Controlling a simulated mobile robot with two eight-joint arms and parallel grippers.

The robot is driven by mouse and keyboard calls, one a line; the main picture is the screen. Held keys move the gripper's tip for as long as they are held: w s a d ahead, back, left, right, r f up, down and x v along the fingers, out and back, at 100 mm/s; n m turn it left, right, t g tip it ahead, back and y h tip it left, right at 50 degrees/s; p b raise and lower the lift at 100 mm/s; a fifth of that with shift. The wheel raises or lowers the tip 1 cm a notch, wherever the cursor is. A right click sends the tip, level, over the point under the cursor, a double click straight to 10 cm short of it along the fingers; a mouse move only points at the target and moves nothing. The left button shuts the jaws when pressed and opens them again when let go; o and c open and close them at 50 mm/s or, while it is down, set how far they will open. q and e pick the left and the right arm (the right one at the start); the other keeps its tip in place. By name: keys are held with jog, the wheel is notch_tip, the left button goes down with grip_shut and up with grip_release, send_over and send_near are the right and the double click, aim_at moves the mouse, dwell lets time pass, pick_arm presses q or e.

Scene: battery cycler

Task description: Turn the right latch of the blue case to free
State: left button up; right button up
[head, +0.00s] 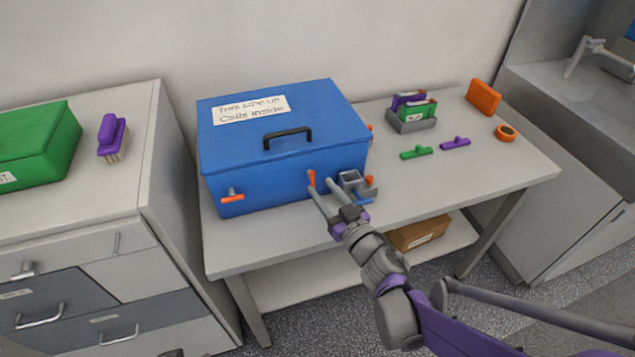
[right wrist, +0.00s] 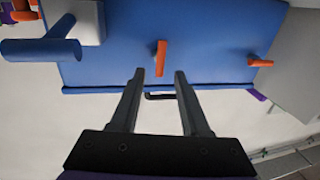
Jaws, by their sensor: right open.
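The blue case (head: 265,170) stands closed on the table, label and black handle on its lid. Its right latch (head: 311,178) is an orange bar standing upright on the front face. In the right wrist view, which is upside down, this latch (right wrist: 161,58) lies between my fingertips. The left latch (head: 231,196) is an orange bar lying level; it also shows at the right of the wrist view (right wrist: 260,62). My right gripper (head: 319,186) is open in front of the right latch, one finger on each side; contact cannot be told. My left gripper is not in view.
A grey block (head: 350,180) with a blue cylinder (right wrist: 40,50) sits close beside the right latch. A grey bin (head: 410,123), green and purple pieces (head: 416,152) and an orange tape roll (head: 505,132) lie to the right. The table's front right is clear.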

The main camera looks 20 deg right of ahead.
aim_at(314, 178)
jog(key=shift+x, duration=1.6)
jog(key=shift+c, duration=0.2)
grip_shut()
